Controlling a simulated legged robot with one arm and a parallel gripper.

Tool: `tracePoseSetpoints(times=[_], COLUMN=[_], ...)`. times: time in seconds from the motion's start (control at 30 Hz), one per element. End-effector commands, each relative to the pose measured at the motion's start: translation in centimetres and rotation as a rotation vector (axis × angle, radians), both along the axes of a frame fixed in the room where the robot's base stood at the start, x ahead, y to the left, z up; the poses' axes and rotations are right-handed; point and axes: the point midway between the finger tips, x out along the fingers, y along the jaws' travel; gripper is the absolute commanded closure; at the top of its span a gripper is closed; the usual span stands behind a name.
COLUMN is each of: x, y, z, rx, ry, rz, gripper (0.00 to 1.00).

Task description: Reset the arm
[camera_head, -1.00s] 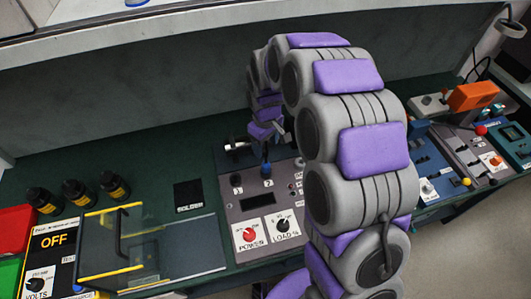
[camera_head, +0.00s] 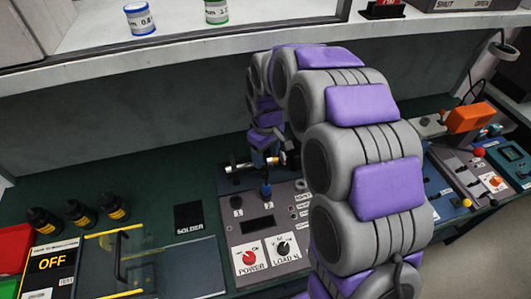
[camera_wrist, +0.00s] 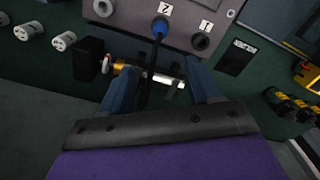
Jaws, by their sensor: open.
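My gripper (camera_head: 264,160) hangs at the back of the grey control panel (camera_head: 240,227). In the wrist view my gripper (camera_wrist: 162,70) has its two blue fingers apart. A silver and gold tube (camera_wrist: 140,73) lies crosswise between and beyond the fingers, behind the panel. The tube also shows in the head view (camera_head: 238,167), partly hidden by my gripper. I cannot tell whether a finger touches it. A blue plug (camera_wrist: 159,27) with a black cable sits in socket 2 of the panel. The panel carries a red POWER knob (camera_head: 250,257) and a black LOAD knob (camera_head: 283,248).
A clear-lidded box (camera_head: 118,260) and several dark bottles (camera_head: 77,212) stand on the left. A black SOLDER pad (camera_head: 188,215) lies beside the panel. Other control units (camera_head: 460,165) stand at right. A shelf above holds a blue-banded can (camera_head: 140,19) and a green-banded can (camera_head: 216,11).

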Motion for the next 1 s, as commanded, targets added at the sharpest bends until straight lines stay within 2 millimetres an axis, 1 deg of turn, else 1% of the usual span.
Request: tracePoseSetpoints(times=[0.5, 0.57, 0.63, 0.77, 0.9, 1.0], x=[0.0, -0.2, -0.8, -3.3, -7.6, -10.9], y=[0.0, -0.2, -0.6, -2.1, -4.5, -6.1], z=[0.0, 0.2, 0.6, 2.5, 4.8, 6.0], rx=[0.0, 0.0, 0.0, 0.002, -0.004, -0.01], ry=[0.0, 0.001, 0.004, 0.012, 0.033, 0.049], rz=[-0.001, -0.005, -0.018, -0.076, -0.171, -0.243], gripper=[0.38, 0.38, 0.38, 0.38, 0.38, 0.38])
